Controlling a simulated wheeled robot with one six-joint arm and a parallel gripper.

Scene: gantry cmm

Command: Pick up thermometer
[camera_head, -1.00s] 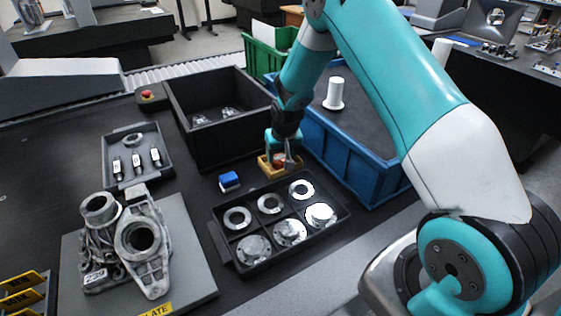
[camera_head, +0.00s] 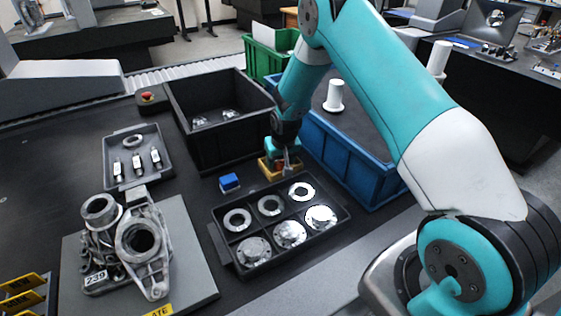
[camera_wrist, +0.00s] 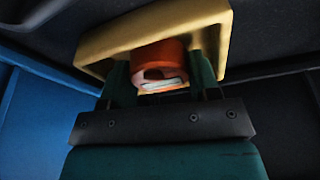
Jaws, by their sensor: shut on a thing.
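The thermometer (camera_wrist: 160,62) shows in the wrist view as an orange-red rounded body with a pale face, between the two fingers of my gripper (camera_wrist: 162,88). A yellow holder (camera_wrist: 105,52) surrounds its far side. In the head view my gripper (camera_head: 281,160) points down at the small yellow holder (camera_head: 265,168), with a bit of orange-red showing there. My gripper is shut on the thermometer. Whether the thermometer is clear of the holder, I cannot tell. Most of it is hidden by my fingers and wrist.
A black bin (camera_head: 188,130) stands left of my gripper and a blue bin (camera_head: 350,165) to the right. A black tray of metal rings and flanges (camera_head: 226,262) lies in front. A blue block (camera_head: 229,182) sits beside the holder. A metal casting (camera_head: 150,285) is at left front.

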